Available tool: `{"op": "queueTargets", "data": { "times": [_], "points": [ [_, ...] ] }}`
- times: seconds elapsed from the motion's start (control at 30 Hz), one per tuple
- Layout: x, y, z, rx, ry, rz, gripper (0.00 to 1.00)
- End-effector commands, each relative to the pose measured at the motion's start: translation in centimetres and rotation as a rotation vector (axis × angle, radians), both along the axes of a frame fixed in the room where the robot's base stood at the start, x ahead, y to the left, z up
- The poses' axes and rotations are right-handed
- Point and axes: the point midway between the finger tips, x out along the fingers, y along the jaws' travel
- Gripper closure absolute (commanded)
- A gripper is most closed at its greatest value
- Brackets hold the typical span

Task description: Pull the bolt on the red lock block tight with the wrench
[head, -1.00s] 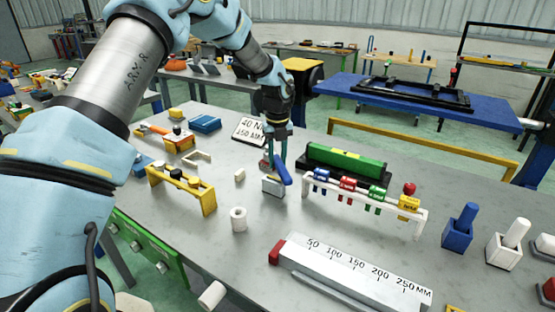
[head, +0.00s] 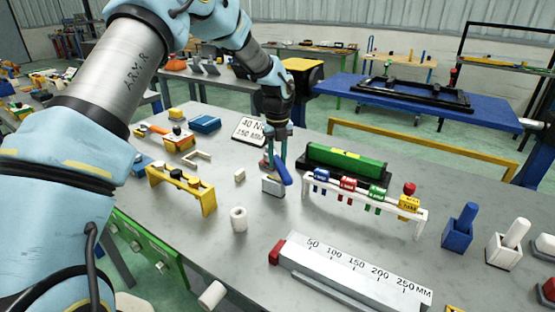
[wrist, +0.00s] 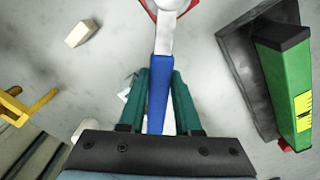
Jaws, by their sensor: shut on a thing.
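In the wrist view, my gripper (wrist: 159,82) has its two teal fingers on either side of the blue handle of the wrench (wrist: 160,85), shut on it. The wrench's pale metal head (wrist: 167,20) lies at the top edge, over a red-edged piece that looks like the red lock block (wrist: 188,6). The bolt is hidden under the wrench head. In the head view, my gripper (head: 276,158) points down at mid-table with the blue wrench handle (head: 282,172) slanting from it. The lock block (head: 264,163) is mostly hidden there, with only a little red showing.
A green block (head: 345,162) on a black base stands close to the right of my gripper. A white rack (head: 390,210) with coloured tags is in front of it. A white-and-blue block (head: 272,186) stands below the wrench handle. A yellow rack (head: 182,187) is left.

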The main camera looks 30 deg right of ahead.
Motion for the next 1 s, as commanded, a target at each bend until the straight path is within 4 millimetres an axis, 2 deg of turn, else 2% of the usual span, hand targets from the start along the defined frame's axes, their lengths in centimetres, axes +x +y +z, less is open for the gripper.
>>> {"op": "queueTargets", "data": {
  "times": [0.43, 1.0],
  "points": [
    [0.1, 0.1, 0.1, -0.001, -0.001, -0.009, 1.0],
    [0.5, 1.3, 0.1, -0.001, -0.001, -0.162, 1.0]
  ]
}}
